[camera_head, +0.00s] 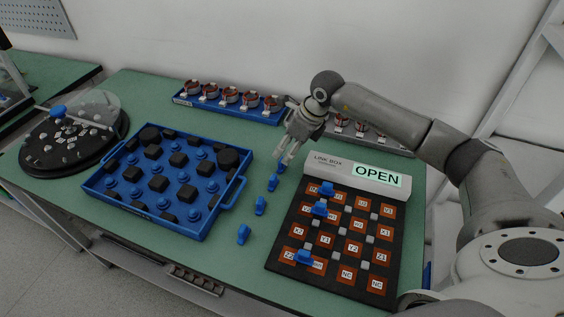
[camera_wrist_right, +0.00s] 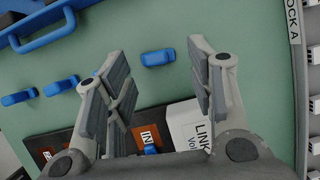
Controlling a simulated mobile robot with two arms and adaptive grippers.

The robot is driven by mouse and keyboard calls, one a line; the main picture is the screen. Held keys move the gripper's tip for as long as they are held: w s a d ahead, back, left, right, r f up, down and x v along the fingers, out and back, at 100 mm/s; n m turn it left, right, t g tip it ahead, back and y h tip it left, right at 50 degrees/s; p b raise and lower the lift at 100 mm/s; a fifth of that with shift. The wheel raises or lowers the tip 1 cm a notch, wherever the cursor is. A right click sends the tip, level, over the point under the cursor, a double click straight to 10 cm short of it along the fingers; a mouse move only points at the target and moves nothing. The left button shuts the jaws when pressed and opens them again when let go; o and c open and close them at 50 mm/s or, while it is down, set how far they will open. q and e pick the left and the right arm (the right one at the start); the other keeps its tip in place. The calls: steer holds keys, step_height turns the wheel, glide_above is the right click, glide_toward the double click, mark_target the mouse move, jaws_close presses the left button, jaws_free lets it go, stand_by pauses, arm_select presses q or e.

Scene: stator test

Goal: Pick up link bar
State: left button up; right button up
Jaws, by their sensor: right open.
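Several small blue link bars lie in a row on the green table, among them one in front (camera_head: 243,233), one in the middle (camera_head: 260,205) and one farther back (camera_head: 272,182). My right gripper (camera_head: 286,157) is open and empty, fingers pointing down at the far end of the row. In the right wrist view, one blue link bar (camera_wrist_right: 158,58) lies between and beyond the open fingers (camera_wrist_right: 158,52), apart from both. Another is partly hidden by the left finger. More blue bars sit on the link box board (camera_head: 375,239). My left gripper is not in view.
A blue tray (camera_head: 205,232) with black and blue parts stands left of the row. The white link box (camera_head: 330,170) with an "OPEN" display is right of it. A blue rack (camera_head: 190,104) of coils stands behind. A round black turntable (camera_head: 45,170) is far left.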

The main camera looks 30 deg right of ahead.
mark_target(282, 159)
steer(key=x, duration=0.1)
steer(key=p+x, duration=0.1)
steer(key=x, duration=0.2)
steer(key=shift+s+a+f+p, duration=0.2)
steer(key=shift+s+p, duration=0.1)
steer(key=shift+w+a+f, duration=0.1)
steer(key=shift+w+f, duration=0.1)
steer(key=shift+f, duration=0.4)
steer(key=c, duration=0.4)
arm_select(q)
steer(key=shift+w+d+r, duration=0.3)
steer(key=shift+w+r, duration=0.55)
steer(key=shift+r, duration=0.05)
arm_select(e)
steer(key=c, duration=0.3)
steer(key=shift+r, duration=0.15)
